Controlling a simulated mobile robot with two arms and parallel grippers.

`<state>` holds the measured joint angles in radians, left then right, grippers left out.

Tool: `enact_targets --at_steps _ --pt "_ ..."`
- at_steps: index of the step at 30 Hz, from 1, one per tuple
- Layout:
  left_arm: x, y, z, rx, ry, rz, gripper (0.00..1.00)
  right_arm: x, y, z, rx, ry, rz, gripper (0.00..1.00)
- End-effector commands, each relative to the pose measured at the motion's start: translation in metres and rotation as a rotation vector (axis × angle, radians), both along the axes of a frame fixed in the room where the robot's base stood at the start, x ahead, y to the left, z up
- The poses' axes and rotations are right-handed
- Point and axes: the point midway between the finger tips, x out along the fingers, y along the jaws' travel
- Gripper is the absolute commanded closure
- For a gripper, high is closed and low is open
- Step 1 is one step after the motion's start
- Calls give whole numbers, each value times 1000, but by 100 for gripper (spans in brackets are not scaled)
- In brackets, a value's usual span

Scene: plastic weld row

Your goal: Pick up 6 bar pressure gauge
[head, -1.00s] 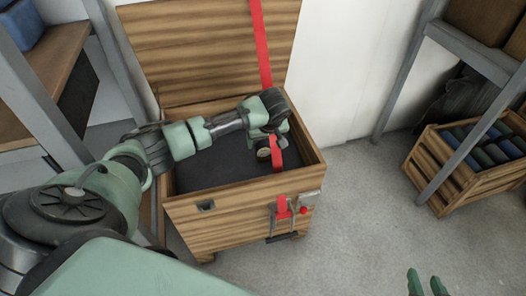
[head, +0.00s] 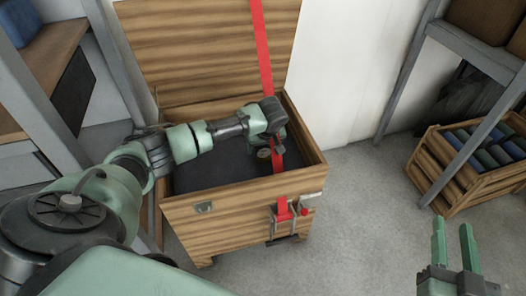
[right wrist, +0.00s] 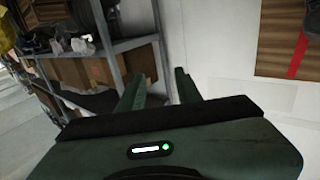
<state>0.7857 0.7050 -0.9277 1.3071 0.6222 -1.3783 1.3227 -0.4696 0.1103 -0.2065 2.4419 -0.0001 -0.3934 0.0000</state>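A small round dark gauge with a pale rim (head: 264,155) shows inside the open wooden crate (head: 240,236), near its right side. I cannot read its scale. My left arm reaches over the crate from the left, and my left gripper (head: 274,148) is down in the crate right at the gauge. Its fingers are small and partly hidden by the wrist and a red strap, so I cannot tell whether they are closed on the gauge. My right gripper (head: 454,243) is open and empty above the floor at the lower right. Its two fingers also show apart in the right wrist view (right wrist: 159,82).
A red strap (head: 264,50) runs down the raised lid and over the crate's front to a latch (head: 284,216). A crate of rolled items (head: 437,176) stands under a shelf at the right. The floor between the crates is clear.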

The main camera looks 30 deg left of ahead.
Motion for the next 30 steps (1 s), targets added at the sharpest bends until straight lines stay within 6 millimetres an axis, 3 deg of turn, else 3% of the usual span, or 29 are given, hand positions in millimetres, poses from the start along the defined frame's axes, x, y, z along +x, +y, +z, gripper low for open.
enact_targets --at_steps 1,6,7,19,26,30 --pt "0 0 0 0 0 0 49 0 0 0 0 0 0 66" --pt "0 0 0 0 0 0 96 0 0 0 0 1 0 66" --pt "0 0 1 0 -1 0 99 0 0 0 0 1 0 66" --pt "0 0 6 0 -2 1 99 0 -1 -5 -7 31 -1 66" --pt "1 0 28 -1 -2 0 99 -9 -9 -40 -55 218 -15 66" --pt "1 0 55 -1 -4 1 99 -27 -19 -76 -104 421 -27 66"
